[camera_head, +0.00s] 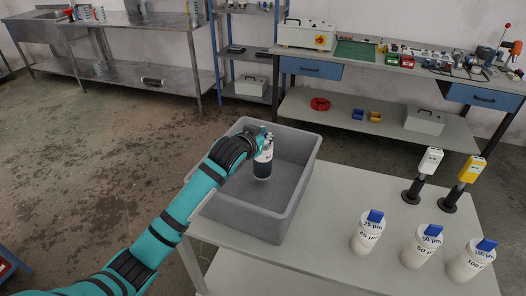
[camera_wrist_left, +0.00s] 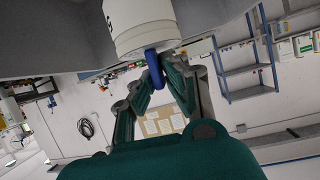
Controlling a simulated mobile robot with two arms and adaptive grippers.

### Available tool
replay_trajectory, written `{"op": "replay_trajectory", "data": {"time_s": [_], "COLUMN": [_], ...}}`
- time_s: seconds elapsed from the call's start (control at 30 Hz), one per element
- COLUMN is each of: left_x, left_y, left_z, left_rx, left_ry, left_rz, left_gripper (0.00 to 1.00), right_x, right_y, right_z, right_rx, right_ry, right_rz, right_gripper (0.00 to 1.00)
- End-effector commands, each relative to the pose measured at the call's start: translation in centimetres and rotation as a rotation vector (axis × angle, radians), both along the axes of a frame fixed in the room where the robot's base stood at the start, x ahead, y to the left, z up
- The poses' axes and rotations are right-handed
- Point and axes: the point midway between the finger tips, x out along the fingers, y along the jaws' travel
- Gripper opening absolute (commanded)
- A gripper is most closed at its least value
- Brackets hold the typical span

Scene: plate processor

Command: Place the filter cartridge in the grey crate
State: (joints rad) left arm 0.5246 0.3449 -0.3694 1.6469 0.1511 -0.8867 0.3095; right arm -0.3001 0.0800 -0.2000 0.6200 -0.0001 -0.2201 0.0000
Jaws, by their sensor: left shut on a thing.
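The filter cartridge (camera_head: 262,167), a white cylinder with a dark lower part, hangs upright within the outline of the grey crate (camera_head: 302,190). I cannot tell whether its base touches the crate floor. My left gripper (camera_head: 261,142) is at its top, reaching in over the crate's left side. In the left wrist view, my left gripper (camera_wrist_left: 165,65) is shut on the blue handle (camera_wrist_left: 154,68) of the white cartridge (camera_wrist_left: 143,25). The crate is otherwise empty where I can see its floor; my arm hides part of its left wall. My right gripper is not in view.
White canisters (camera_head: 368,232) with blue tabs, marked in µm, stand on the light table (camera_head: 335,265) right of the crate. Behind them, a white device (camera_head: 430,161) and a yellow device (camera_head: 471,170) sit on black stands. A workbench (camera_head: 395,70) stands farther back.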

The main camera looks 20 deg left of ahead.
Motion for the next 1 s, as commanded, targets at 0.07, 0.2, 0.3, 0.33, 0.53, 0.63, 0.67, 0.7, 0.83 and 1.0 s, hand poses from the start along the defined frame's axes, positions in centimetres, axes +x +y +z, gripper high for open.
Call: {"op": "replay_trajectory", "data": {"time_s": [0.07, 0.2, 0.3, 0.33, 0.53, 0.63, 0.67, 0.7, 0.83, 1.0], "left_x": [0.0, 0.0, 0.0, 0.0, 0.0, 0.0, 0.0, 0.0, 0.0, 0.0], "left_y": [0.0, 0.0, 0.0, 0.0, 0.0, 0.0, 0.0, 0.0, 0.0, 0.0], "left_z": [-0.7, -2.8, -3.7, -3.9, -4.0, -4.1, -4.2, -4.2, -4.2, -4.2], "left_rx": [-0.001, -0.001, -0.001, -0.001, -0.001, -0.002, -0.002, -0.001, -0.001, 0.000], "left_ry": [0.001, 0.003, 0.000, -0.001, -0.003, -0.002, -0.002, -0.001, -0.001, -0.001], "left_rz": [0.000, 0.001, -0.001, -0.001, -0.001, -0.001, -0.001, 0.000, -0.001, 0.000], "left_gripper": [0.00, 0.00, 0.00, 0.00, 0.00, 0.00, 0.00, 0.11, 0.28, 0.31], "right_x": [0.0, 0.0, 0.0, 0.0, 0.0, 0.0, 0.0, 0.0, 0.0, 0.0], "right_y": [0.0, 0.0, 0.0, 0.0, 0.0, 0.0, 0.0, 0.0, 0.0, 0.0], "right_z": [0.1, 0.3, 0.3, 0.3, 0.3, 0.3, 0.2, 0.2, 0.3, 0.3], "right_rx": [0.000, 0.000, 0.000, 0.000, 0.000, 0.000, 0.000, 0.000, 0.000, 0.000], "right_ry": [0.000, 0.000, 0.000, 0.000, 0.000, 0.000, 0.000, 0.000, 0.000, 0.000], "right_rz": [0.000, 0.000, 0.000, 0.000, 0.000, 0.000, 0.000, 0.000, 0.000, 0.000], "right_gripper": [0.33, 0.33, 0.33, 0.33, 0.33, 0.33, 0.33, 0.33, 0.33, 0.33]}}
